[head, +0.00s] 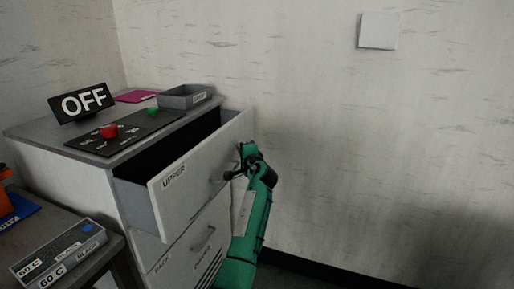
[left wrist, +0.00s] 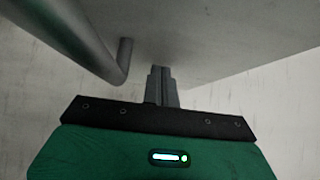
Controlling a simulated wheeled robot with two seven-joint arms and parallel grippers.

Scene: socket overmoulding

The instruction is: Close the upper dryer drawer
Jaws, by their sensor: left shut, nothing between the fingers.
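The upper drawer (head: 190,176) of the white dryer cabinet stands pulled out, its dark inside showing behind the front. Its front carries an UPPER label and a bar handle (head: 228,174). My left gripper (head: 232,175) is at the handle, at the right part of the drawer front. In the left wrist view its fingers (left wrist: 161,84) are shut together and empty. There the handle (left wrist: 88,38) passes to the left of the fingers, and the drawer front (left wrist: 205,38) lies beyond them. I cannot tell whether the fingertips touch the front. My right gripper is not in view.
A lower drawer (head: 192,247) below looks shut. On the cabinet top are an OFF sign (head: 83,102), a panel with a red button (head: 109,131) and a green button (head: 153,111), and a grey tray (head: 185,97). A side table with a labelled box (head: 60,255) stands at the lower left.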

